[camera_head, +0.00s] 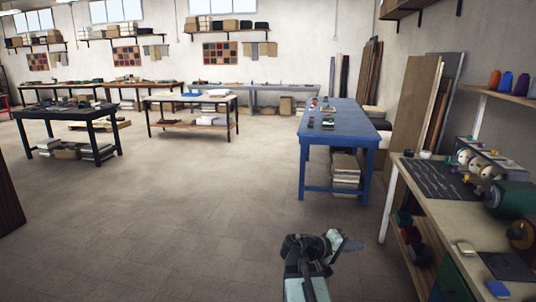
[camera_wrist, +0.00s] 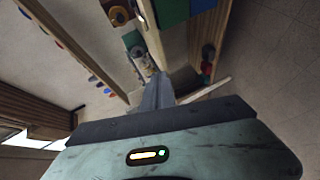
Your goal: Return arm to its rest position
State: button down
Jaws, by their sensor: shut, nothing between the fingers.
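My gripper (camera_head: 352,244) shows at the lower middle of the head view, at the end of my arm, above the open grey floor. It points to the right, toward the workbench. In the wrist view my gripper (camera_wrist: 158,90) has its fingers together with nothing held between them. The wrist view is rotated, with shelving and bench parts beyond the fingers.
A workbench (camera_head: 415,183) with a dark mat (camera_head: 437,178) and spools stands close on the right. A blue table (camera_head: 345,125) stands ahead. A dark table (camera_head: 65,112) is at left. The middle floor (camera_head: 190,200) is clear.

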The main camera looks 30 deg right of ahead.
jog(key=w+a+f+n+t+y, duration=0.1)
jog(key=w+a+f+t+y, duration=0.25)
jog(key=a, duration=0.65)
jog(key=w+a+f+n+g+y, duration=0.15)
jog(key=w+a+f, duration=0.25)
jog(key=a+f, duration=0.45)
jog(key=s+a+f+y, duration=0.1)
jog(key=a+f+y, duration=0.3)
jog(key=a, duration=0.9)
jog(key=s+a+f+y, duration=0.15)
jog(key=a+y, duration=0.45)
jog(key=a, duration=0.6)
notch_tip(320, 180, up, 14)
jog(key=p, duration=1.4)
jog(key=shift+r+n+p, duration=0.15)
jog(key=shift+n+p, duration=0.15)
jog(key=shift+n, duration=0.15)
jog(key=shift+d, duration=0.1)
jog(key=shift+d, duration=0.15)
